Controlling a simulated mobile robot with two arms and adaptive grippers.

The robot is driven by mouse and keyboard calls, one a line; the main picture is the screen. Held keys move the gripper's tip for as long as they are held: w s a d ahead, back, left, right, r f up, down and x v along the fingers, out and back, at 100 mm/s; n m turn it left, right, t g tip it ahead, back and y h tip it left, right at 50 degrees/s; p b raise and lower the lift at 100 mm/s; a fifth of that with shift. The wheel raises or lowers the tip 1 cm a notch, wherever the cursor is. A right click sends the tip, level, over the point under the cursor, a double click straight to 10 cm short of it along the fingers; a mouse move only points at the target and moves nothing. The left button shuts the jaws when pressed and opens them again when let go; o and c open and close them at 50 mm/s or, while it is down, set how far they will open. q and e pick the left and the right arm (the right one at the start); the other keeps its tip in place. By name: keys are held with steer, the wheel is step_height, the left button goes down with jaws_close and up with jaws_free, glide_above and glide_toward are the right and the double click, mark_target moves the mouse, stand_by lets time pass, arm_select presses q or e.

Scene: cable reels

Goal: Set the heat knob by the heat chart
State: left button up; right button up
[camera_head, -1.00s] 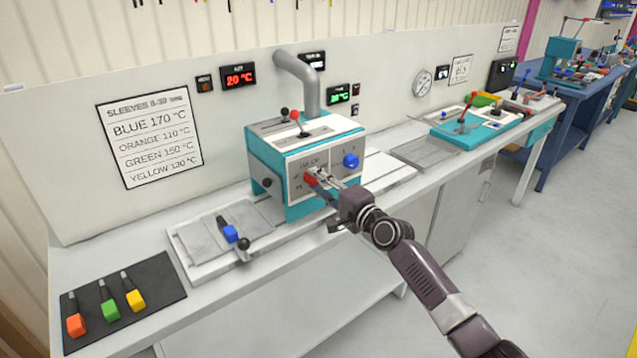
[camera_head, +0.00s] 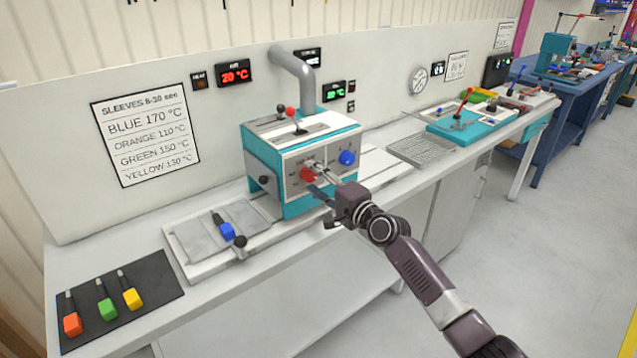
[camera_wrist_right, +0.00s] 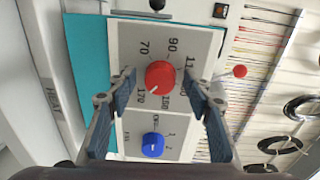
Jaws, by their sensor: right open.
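The heat chart (camera_head: 147,135) on the back panel lists blue 170 °C, orange 110, green 150 and a less clear yellow value. The red knob (camera_head: 307,174) is on the teal and white machine (camera_head: 290,155); in the right wrist view the red knob (camera_wrist_right: 160,75) has its white mark towards the 170 label. My right gripper (camera_head: 322,180) is open in front of the panel. Its fingers stand on either side of the red knob in the wrist view, apart from it. A blue-handled piece (camera_head: 226,232) lies on the machine's left tray. My left gripper is not seen.
A blue knob (camera_head: 347,158) sits beside the red one. A red-tipped lever (camera_head: 291,114) stands on top of the machine. The red display (camera_head: 235,75) reads 20 °C. Orange, green and yellow pieces lie on a dark mat (camera_head: 150,280) at front left.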

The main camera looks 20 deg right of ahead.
steer(key=v, duration=1.2)
steer(key=s+d+f+n+g+h, duration=0.1)
steer(key=s+d+f+g+h, duration=0.1)
steer(key=f, duration=1)
steer(key=s+d+f+n+g+h, duration=0.1)
steer(key=d+f+g+h, duration=0.1)
steer(key=f, duration=1)
steer(key=s+f+n+g+h, duration=0.1)
steer(key=s+f+n+g, duration=0.1)
steer(key=s+f, duration=0.7)
steer(key=s+f+n+g, duration=0.2)
steer(key=s+f, duration=0.3)
steer(key=f, duration=0.7)
steer(key=s+a+f+n+g, duration=0.2)
steer(key=s+f, duration=0.5)
steer(key=s, duration=0.6)
steer(key=s+a+f+n+g, duration=0.2)
steer(key=s+f, duration=0.5)
steer(key=s, duration=0.7)
steer(key=s+a+f+n+g, duration=0.3)
steer(key=s+f+n, duration=0.3)
steer(key=s, duration=0.8)
steer(key=shift+f+g+h, duration=0.3)
steer(key=shift+f+h, duration=0.1)
steer(key=shift+f, duration=0.1)
steer(key=shift+w, duration=0.1)
